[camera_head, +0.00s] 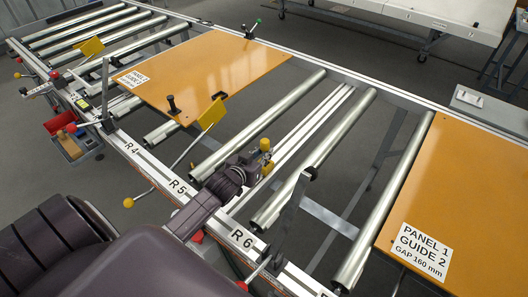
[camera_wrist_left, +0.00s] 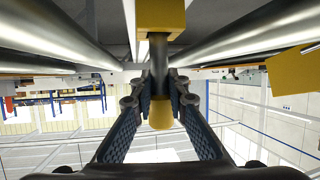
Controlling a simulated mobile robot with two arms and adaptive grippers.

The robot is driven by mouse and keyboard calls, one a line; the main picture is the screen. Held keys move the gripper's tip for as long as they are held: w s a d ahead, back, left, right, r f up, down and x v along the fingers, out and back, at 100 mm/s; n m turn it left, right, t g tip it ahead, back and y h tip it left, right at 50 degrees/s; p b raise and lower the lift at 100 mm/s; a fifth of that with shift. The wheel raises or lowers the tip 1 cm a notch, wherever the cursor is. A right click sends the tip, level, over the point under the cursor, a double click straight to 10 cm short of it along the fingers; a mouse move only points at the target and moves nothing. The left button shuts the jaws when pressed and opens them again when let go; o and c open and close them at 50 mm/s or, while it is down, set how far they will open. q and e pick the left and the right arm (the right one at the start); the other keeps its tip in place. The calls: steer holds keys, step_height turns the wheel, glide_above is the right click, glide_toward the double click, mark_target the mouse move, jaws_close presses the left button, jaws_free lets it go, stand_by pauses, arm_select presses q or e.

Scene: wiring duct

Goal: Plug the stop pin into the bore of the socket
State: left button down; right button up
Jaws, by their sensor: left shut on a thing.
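My left gripper (camera_head: 254,162) reaches in from the bottom left over the frame, near the R 6 mark. In the left wrist view its two dark fingers (camera_wrist_left: 160,108) are shut on the stop pin. The pin has a rounded yellow knob (camera_wrist_left: 160,116) and a dark shaft (camera_wrist_left: 158,55). Its knob also shows in the head view (camera_head: 265,145). The shaft points at a yellow block (camera_wrist_left: 160,14), seemingly the socket, which shows just below the knob in the head view (camera_head: 268,168). The bore is hidden, and I cannot tell whether the tip is inside it. My right gripper is out of view.
Steel rollers (camera_head: 335,130) cross the frame around the gripper. An orange panel (camera_head: 205,72) lies to the left, and another (camera_head: 475,185) to the right. A yellow flap (camera_head: 212,112) and a ball-ended lever (camera_head: 150,190) stand left of my arm.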

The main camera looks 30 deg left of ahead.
arm_select(q)
steer(key=shift+f+b, duration=0.45)
steer(key=shift+f, duration=0.4)
steer(key=c, duration=1.8)
jaws_free()
steer(key=shift+s, duration=0.1)
steer(key=v, duration=1.1)
steer(key=shift+s+r, duration=0.15)
steer(key=shift+s, duration=0.2)
